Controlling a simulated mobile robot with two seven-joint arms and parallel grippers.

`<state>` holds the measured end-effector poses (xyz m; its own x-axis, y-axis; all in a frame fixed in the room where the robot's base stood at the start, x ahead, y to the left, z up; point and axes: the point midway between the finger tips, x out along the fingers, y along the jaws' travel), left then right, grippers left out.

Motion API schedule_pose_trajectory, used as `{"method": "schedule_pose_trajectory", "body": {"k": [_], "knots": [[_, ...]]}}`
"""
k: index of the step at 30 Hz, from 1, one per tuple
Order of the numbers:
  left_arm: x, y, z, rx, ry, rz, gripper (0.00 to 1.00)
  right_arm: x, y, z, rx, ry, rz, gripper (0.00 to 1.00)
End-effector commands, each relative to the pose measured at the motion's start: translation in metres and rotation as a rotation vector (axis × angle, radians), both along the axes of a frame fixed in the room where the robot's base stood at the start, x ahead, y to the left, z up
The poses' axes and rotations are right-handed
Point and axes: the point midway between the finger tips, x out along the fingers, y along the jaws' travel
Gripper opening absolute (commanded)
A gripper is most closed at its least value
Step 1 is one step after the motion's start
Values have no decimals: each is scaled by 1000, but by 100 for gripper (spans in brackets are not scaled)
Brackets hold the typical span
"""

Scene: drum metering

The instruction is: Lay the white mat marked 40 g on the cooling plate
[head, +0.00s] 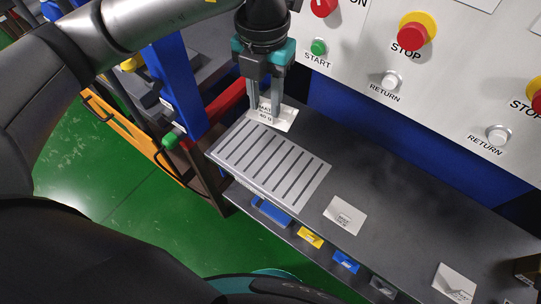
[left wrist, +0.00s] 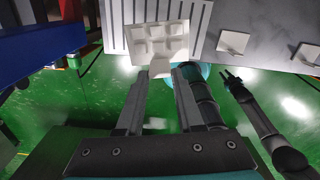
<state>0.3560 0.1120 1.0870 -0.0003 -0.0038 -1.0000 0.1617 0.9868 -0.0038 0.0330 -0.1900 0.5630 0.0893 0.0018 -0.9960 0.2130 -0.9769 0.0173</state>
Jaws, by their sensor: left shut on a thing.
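My left gripper (head: 266,112) is shut on the near edge tab of a white mat (head: 287,122). Its label is partly hidden by the fingers; "40 g" seems to show. In the left wrist view the mat (left wrist: 160,42) has raised square pads and sits just beyond the left fingertips (left wrist: 160,72). The cooling plate (head: 270,163) is a light metal plate with dark slots. The mat is at its far end in the head view and overlaps it in the left wrist view; I cannot tell whether they touch. My right gripper (left wrist: 232,76) shows small in the left wrist view.
A white mat (head: 345,215) lies right of the plate, and another (head: 455,283) lies farther right on the dark bench (head: 395,205). A control panel (head: 365,55) with buttons rises behind. A blue post (head: 178,85) stands left. Yellow and blue labels line the lower shelf.

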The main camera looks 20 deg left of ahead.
Motion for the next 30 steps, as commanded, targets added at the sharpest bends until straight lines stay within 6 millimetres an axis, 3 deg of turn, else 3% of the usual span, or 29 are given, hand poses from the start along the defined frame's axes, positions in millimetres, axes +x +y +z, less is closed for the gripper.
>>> {"method": "schedule_pose_trajectory", "body": {"k": [6, 9, 24, 30], "knots": [[2, -2, 12, 5, -1, 180, 0, 1, 0, 3, 0, -1, 0, 27], [2, -2, 6, 5, 3, 206, 0, 1, 1, 2, 1, -1, 0, 27], [1, -2, -119, 7, 4, 209, 0, 2, 3, -7, 4, -2, 0, 27], [2, -2, -143, 5, 1, 208, 0, 2, 3, -9, 4, -2, 0, 27]]}}
